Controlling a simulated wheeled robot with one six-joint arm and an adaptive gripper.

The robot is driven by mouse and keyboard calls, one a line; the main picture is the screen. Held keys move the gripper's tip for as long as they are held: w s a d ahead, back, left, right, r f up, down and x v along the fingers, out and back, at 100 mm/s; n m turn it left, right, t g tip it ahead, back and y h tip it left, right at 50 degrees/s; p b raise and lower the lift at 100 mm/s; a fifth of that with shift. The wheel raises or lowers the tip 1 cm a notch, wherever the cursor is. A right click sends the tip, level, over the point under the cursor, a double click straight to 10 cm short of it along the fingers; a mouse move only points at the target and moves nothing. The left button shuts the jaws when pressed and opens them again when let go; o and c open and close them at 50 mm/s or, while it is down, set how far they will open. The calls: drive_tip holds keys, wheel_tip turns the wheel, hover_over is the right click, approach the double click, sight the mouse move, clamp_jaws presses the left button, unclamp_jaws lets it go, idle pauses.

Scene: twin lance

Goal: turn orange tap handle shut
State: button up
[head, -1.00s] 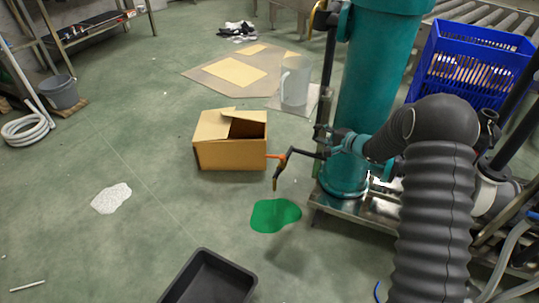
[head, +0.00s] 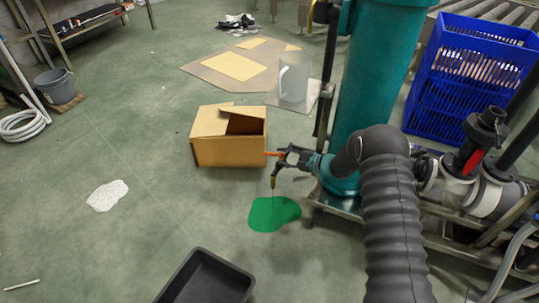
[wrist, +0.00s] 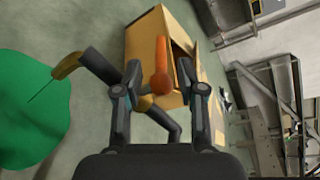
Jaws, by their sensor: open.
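The orange tap handle (head: 273,153) sticks out to the left above the dark tap with its brass spout (head: 274,182). In the wrist view the orange handle (wrist: 160,68) lies between the two fingers of my gripper (wrist: 158,85). The fingers are apart, one on each side of the handle, and I cannot tell whether either touches it. In the head view my gripper (head: 284,158) is at the tap from the right. A thin green stream runs from the spout (wrist: 66,67) to a green puddle (head: 273,214) on the floor.
An open cardboard box (head: 230,145) stands just behind the handle. A black tray (head: 206,280) lies on the floor in front. A teal column (head: 375,75) and pipework stand at the right. A blue crate (head: 462,85) is behind them. The floor at left is mostly clear.

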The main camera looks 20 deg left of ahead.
sight(273, 155)
drive_tip(key=shift+x, duration=3.2)
drive_tip(key=shift+w, duration=0.1)
clamp_jaws()
